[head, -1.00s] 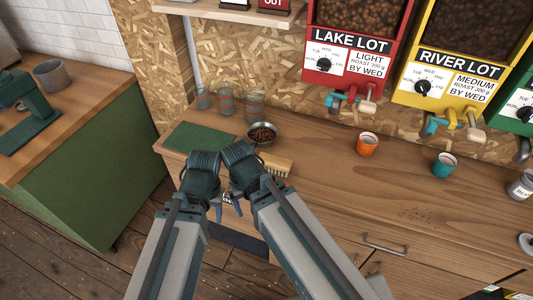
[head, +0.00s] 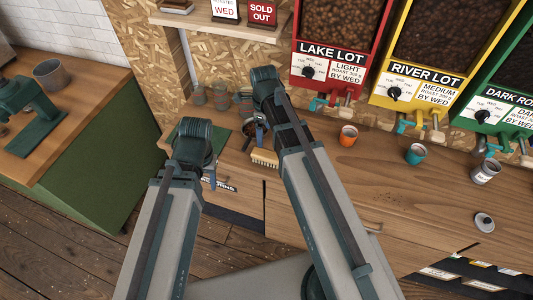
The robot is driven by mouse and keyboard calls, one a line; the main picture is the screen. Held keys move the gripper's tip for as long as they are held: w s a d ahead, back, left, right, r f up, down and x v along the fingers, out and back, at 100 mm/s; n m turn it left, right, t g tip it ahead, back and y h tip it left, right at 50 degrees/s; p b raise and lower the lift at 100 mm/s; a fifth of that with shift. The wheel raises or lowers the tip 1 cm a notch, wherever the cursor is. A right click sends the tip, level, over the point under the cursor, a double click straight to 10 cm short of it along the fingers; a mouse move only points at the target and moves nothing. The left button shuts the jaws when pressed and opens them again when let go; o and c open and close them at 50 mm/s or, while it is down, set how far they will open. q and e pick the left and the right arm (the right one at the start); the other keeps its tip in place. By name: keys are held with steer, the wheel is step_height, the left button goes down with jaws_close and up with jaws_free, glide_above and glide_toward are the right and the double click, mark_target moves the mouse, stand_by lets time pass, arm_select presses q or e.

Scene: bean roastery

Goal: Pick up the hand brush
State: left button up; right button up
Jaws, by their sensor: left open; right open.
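The hand brush (head: 265,158) lies on the wooden counter in the head view, its pale bristles showing at the counter's front left. The rest of it is partly hidden by my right arm. My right gripper (head: 254,139) is open and points down just behind and left of the bristles, over the spot of the small metal bowl, which is mostly hidden. I cannot tell if it touches the brush. My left gripper (head: 211,176) is open and empty, left of the brush near the counter's front edge.
A green mat (head: 214,138) and several glasses (head: 221,97) are at the counter's left. An orange cup (head: 348,136), a teal cup (head: 415,154) and a tin (head: 486,172) stand to the right. Red, yellow and green bean dispensers hang behind. The counter's middle front is fairly clear.

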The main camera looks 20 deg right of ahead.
mark_target(265, 153)
steer(key=shift+f+b, duration=4.3)
steer(key=shift+b, duration=0.05)
steer(key=f+b, duration=0.5)
steer(key=shift+w+f, duration=0.2)
steer(key=shift+r, duration=0.15)
steer(key=shift+c, duration=0.4)
jaws_close()
